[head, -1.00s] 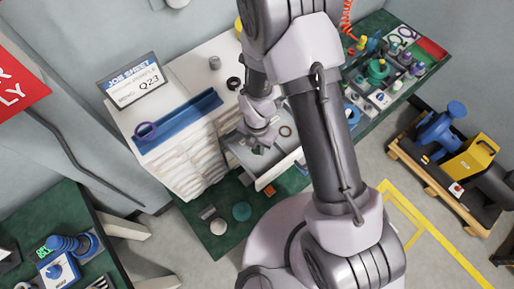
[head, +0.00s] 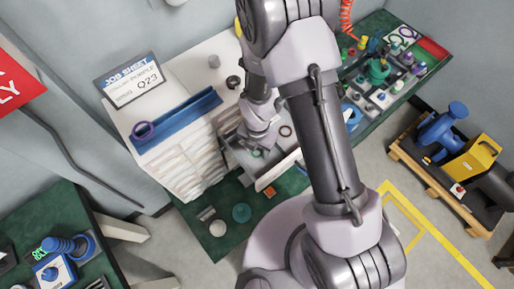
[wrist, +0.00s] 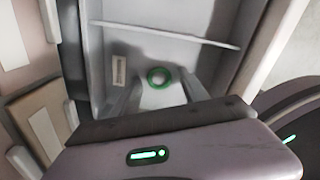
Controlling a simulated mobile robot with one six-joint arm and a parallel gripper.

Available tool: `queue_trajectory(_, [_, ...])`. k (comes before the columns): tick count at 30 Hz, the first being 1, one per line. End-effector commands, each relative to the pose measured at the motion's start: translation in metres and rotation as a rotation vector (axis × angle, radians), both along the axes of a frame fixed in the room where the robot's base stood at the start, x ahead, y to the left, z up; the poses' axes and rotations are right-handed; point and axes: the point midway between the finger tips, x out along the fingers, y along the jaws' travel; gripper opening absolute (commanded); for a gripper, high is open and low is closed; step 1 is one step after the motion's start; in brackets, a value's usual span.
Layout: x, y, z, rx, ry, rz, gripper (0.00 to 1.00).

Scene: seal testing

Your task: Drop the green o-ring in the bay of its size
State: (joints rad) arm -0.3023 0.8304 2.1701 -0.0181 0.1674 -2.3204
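The green o-ring (wrist: 159,77) lies in a compartment of the open drawer (wrist: 225,60). In the head view it is a small green spot (head: 257,153) in the drawer (head: 264,184), just below my gripper (head: 250,147). In the wrist view my gripper (wrist: 161,90) has its fingers spread on either side of the o-ring, with gaps between. A thin divider (wrist: 165,33) crosses the drawer beyond the o-ring. A pale label (wrist: 118,70) stands left of the o-ring, its text too small to read. My arm hides part of the drawer in the head view.
A dark reddish ring (head: 285,130) lies in another part of the drawer. A job sheet sign (head: 131,80) stands behind. The green bench (head: 200,238) holds small round items.

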Motion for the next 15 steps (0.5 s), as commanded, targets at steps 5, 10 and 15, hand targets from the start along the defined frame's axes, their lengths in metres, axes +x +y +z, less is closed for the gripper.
queue_trajectory(5, [0.000, 0.000, 0.006, 0.000, 0.000, 0.000, 0.52])
queue_trajectory(10, [0.001, 0.000, 0.047, 0.002, -0.005, 0.001, 0.52])
queue_trajectory(15, [0.001, 0.000, 0.097, 0.001, -0.004, 0.000, 0.52])
